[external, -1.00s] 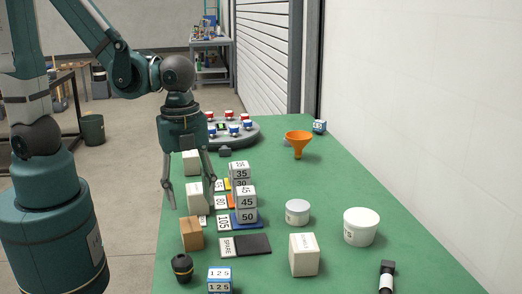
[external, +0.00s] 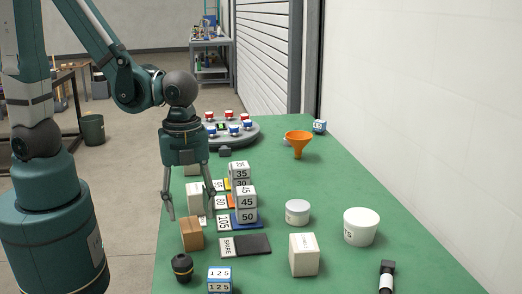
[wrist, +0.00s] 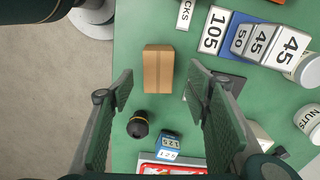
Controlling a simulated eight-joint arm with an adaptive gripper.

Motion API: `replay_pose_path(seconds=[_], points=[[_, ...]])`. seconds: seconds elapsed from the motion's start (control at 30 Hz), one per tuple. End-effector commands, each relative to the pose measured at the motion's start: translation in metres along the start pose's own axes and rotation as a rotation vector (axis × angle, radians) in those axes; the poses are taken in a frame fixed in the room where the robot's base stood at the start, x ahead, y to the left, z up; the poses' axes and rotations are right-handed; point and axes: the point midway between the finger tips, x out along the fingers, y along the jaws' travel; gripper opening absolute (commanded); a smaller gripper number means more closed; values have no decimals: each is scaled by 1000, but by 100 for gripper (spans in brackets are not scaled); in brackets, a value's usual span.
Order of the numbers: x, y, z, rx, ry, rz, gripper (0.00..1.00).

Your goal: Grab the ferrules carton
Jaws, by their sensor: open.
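No label reading ferrules is legible. A white carton with small, unreadable print (external: 303,254) stands at the front middle of the green bench; it may be the one. In the wrist view a pale box (wrist: 259,138) shows partly behind the right finger. A plain brown carton (external: 192,233) stands at the bench's left edge; it also shows in the wrist view (wrist: 158,70), between the fingers. My gripper (external: 191,216) is open and empty, pointing down above the left side of the bench near the brown carton. The white carton is to its right and nearer the camera.
Numbered blocks (external: 246,204) are stacked right of my gripper. Another white carton (external: 194,198) stands behind the brown one. A black knob-like item (external: 182,267), a 125 block (external: 219,280), a small tub (external: 297,212) and a larger tub (external: 361,227) stand around. The right side has free room.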

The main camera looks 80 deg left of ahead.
Motion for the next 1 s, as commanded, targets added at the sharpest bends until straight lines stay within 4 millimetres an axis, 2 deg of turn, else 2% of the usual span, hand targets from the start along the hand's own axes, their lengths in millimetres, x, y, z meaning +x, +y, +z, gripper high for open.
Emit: replay_pose_path(seconds=[0.57, 1.0], points=[[8, 0, 0, 0, 0, 0, 48], [43, 2, -2, 0, 0, 0, 48]])
